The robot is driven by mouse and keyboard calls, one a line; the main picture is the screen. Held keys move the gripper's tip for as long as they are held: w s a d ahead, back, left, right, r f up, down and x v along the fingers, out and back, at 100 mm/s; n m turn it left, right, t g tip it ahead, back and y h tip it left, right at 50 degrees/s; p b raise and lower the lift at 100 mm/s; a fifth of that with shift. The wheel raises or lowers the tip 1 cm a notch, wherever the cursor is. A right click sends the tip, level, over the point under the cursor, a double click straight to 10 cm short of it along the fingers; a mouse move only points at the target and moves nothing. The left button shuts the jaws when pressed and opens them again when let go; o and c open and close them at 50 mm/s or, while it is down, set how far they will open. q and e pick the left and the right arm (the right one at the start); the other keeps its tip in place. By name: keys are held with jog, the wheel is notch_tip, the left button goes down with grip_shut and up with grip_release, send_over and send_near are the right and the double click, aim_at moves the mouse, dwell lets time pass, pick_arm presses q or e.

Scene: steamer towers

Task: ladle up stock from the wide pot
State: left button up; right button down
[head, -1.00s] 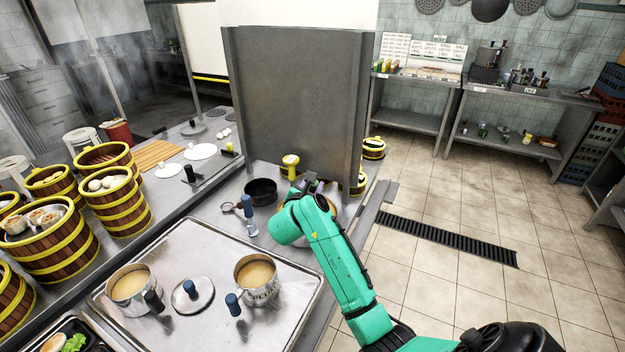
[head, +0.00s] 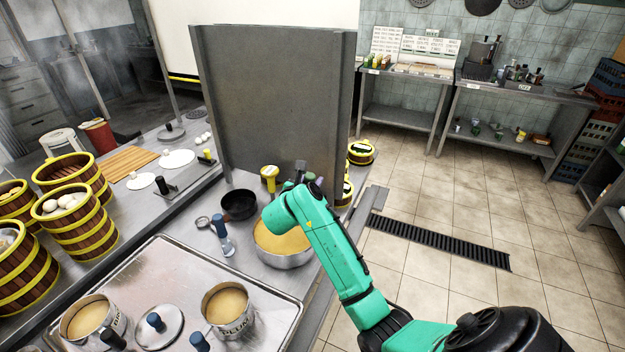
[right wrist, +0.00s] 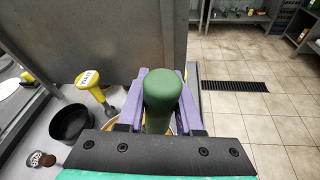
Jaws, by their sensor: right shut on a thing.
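The wide pot (head: 283,261) of yellowish stock stands on the steel counter beside the tray, partly covered by my right arm in the head view. My right gripper (head: 308,181) is beyond the pot, near the grey panel, mostly hidden behind its own wrist. In the right wrist view its purple fingers (right wrist: 163,100) are shut on a green handle (right wrist: 163,88), seen end-on. The handle's lower end is hidden, so I cannot tell whether it reaches into the stock. My left gripper is not in view.
A black bowl (head: 239,205) and a yellow-topped labelled tool (head: 270,174) stand left of the gripper. Two smaller pots and a lid (head: 160,325) sit on the tray (head: 181,262). The tall grey panel (head: 270,100) blocks the back.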

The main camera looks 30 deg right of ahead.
jog(key=shift+r, duration=0.1)
jog(key=w+f+b, duration=0.1)
jog(key=f+b, duration=0.2)
jog(key=w+f+b, duration=0.1)
jog(key=f+b, duration=0.1)
jog(key=f, duration=0.1)
jog(key=a+f+b, duration=0.1)
jog(key=f+b, duration=0.2)
jog(key=shift+w+b, duration=0.35)
jog(key=shift+w, duration=0.05)
jog(key=shift+r, duration=0.1)
jog(key=shift+f+b, duration=0.45)
jog(key=shift+f, duration=0.35)
jog(key=shift+f+b, duration=0.45)
jog(key=shift+f, duration=0.05)
dwell(0.5)
